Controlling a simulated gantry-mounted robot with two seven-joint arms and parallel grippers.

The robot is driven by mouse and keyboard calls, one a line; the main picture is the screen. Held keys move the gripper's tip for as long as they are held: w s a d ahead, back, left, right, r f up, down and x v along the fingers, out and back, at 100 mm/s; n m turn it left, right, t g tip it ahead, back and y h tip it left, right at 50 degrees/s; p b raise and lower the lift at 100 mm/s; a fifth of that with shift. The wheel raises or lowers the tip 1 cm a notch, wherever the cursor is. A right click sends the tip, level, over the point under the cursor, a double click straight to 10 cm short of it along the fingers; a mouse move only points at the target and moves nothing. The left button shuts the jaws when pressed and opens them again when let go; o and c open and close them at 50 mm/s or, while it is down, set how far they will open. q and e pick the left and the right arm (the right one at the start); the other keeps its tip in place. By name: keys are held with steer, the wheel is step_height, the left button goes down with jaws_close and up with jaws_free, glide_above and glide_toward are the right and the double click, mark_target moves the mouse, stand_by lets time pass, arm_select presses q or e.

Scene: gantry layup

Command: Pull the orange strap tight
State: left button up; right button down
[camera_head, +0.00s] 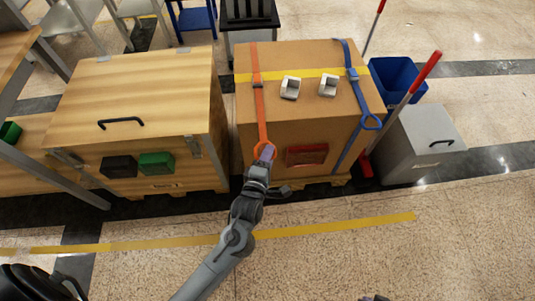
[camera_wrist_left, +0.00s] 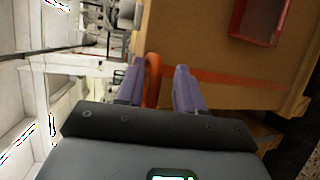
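The orange strap (camera_head: 259,100) runs over the top and down the front of a large cardboard box (camera_head: 300,121). It ends in an orange ring (camera_head: 264,151) low on the box's front. My left gripper (camera_head: 267,153) is at this ring. In the left wrist view, its two purple fingers (camera_wrist_left: 160,85) stand apart, with the orange ring (camera_wrist_left: 152,80) between them. A gap shows between the ring and the right finger.
A blue strap (camera_head: 358,92) with a ring crosses the box's right side. A red holder (camera_head: 306,155) is on its front. A wooden crate (camera_head: 140,92) stands left; a grey bin (camera_head: 420,142) and blue bin (camera_head: 398,78) stand right. The floor in front is clear.

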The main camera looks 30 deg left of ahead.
arm_select(q)
steer(key=shift+w+a+r, duration=0.1)
steer(key=shift+w+r, duration=0.05)
steer(key=shift+w, duration=0.05)
steer(key=shift+s+r, duration=0.15)
steer(key=shift+s, duration=0.3)
steer(key=p+v, duration=0.4)
steer(key=v, duration=0.6)
